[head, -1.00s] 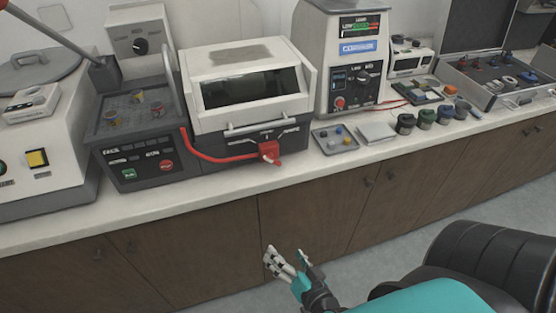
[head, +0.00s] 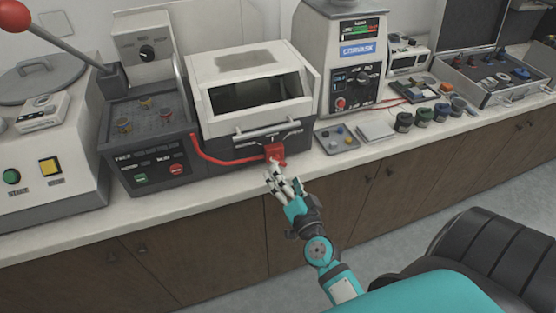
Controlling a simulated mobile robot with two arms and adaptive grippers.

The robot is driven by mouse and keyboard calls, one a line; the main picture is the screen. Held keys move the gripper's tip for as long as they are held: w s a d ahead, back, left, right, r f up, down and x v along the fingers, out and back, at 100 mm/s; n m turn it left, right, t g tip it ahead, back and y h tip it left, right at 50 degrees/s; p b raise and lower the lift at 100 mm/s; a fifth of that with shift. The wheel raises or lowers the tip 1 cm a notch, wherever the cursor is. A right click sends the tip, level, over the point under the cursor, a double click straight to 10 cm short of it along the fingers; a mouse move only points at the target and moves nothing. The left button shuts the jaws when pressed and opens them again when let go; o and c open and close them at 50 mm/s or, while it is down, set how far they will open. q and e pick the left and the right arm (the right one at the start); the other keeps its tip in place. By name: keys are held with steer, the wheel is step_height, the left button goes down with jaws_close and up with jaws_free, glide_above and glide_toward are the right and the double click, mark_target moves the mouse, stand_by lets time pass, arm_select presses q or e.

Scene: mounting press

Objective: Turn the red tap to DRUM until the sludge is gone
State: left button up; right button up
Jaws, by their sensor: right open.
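The red tap (head: 275,151) sits on the front of the white and dark grey machine (head: 222,107), at its lower right. A red hose (head: 228,159) runs from the tap to the left. A label strip with small markings (head: 262,137) is above the tap; I cannot read it clearly. My right gripper (head: 273,170) is open just below and in front of the tap, its fingertips close to it. I cannot tell whether they touch. No sludge can be made out. My left gripper is not in view.
A dark unit with green and red buttons (head: 158,176) stands left of the machine. A small tray (head: 337,140) and a white pad (head: 376,131) lie right of the tap.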

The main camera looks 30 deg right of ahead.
mark_target(277, 160)
steer(key=x, duration=0.5)
steer(key=shift+w+p, duration=0.3)
steer(key=shift+w, duration=0.1)
steer(key=c, duration=1.2)
steer(key=shift+m, duration=0.3)
steer(key=m, duration=0.3)
steer(key=shift+m, duration=2.5)
steer(key=shift+a, duration=0.1)
